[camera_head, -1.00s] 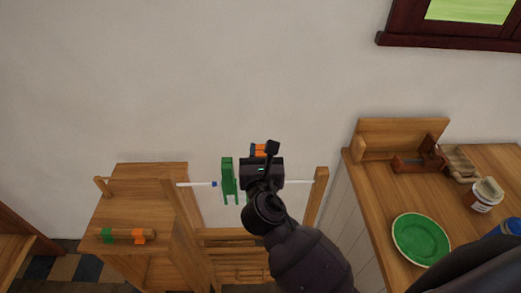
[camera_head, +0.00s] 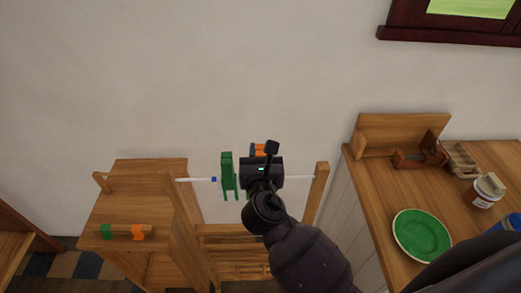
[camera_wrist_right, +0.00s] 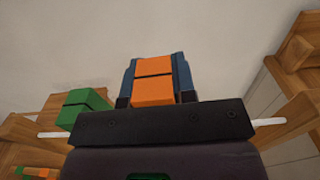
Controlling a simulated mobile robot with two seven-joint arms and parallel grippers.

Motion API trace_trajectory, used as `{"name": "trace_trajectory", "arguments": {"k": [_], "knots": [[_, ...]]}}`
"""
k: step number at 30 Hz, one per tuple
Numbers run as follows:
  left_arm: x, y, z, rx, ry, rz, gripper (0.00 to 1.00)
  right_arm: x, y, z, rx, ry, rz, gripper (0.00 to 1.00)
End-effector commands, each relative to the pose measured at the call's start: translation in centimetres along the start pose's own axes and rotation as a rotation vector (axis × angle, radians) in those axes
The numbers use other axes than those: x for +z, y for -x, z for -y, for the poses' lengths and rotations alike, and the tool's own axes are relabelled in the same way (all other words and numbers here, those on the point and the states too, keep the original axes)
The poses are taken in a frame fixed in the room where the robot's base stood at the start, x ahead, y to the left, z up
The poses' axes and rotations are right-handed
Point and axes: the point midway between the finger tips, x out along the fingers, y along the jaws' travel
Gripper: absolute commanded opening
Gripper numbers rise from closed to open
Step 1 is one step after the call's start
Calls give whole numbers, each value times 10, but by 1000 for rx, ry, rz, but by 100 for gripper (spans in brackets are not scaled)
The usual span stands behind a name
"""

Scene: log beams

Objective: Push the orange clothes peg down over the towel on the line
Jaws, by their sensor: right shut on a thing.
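The orange clothes peg (camera_head: 259,149) shows just past my right gripper (camera_head: 262,160), above the line. In the right wrist view the peg (camera_wrist_right: 154,80) sits between the two blue-grey fingers of my right gripper (camera_wrist_right: 155,82), which is shut on it. The white line (camera_head: 198,180) runs between wooden posts, and my gripper hides its middle. A green peg (camera_head: 228,176) stands on the line just left of my gripper; it also shows in the right wrist view (camera_wrist_right: 84,106). The towel is hard to tell from the pale wall. The peg's lower end is hidden. My left gripper is not in view.
At the right a wooden counter (camera_head: 375,205) carries a green plate (camera_head: 421,235), a jar (camera_head: 487,191) and wooden racks. The wall is close behind the line.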

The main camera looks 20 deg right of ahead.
Motion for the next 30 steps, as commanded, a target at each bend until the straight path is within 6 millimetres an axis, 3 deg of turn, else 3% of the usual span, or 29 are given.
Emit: {"name": "trace_trajectory", "arguments": {"k": [30], "knots": [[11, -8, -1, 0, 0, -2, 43, -25, 0, 0, 0, 0, 0, 2]]}}
